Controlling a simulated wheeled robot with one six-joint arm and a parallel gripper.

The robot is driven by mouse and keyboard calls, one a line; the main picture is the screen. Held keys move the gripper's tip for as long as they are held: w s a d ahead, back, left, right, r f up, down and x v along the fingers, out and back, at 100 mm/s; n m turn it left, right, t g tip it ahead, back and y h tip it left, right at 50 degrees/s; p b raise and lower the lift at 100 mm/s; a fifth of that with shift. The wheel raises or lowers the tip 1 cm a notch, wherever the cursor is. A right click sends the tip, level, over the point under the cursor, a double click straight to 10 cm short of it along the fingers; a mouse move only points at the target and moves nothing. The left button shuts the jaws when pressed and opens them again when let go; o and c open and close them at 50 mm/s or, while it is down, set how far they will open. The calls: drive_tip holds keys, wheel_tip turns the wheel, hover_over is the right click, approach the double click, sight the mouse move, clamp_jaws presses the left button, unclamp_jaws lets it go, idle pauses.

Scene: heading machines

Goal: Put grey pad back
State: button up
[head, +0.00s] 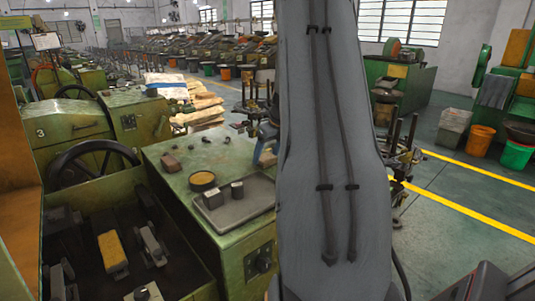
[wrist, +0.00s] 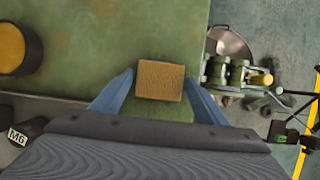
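In the wrist view my gripper (wrist: 160,76) has its two blue fingertips against the left and right sides of a small tan, rough-faced block (wrist: 161,81). It looks shut on this block, over the green machine top (wrist: 110,60) near an edge. The block looks tan, not grey. In the head view my arm covers most of the gripper; part of a blue finger shows at the right edge of the machine top. Two small grey blocks (head: 237,189) stand in a shallow grey tray (head: 250,208). I cannot tell which item is the grey pad.
A round tin with yellow contents (head: 202,181) and a brown block (head: 170,163) are on the machine top. An open bay (head: 85,215) at front left holds several blocks, one yellow-topped (head: 112,250). A handwheel (head: 92,168) stands behind it.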

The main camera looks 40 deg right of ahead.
drive_tip(key=shift+o, duration=0.8)
drive_tip(key=shift+r, duration=0.25)
drive_tip(key=b+v, duration=0.2)
drive_tip(key=v, duration=0.9)
drive_tip(key=shift+s+r, duration=0.25)
drive_tip(key=shift+r, duration=0.1)
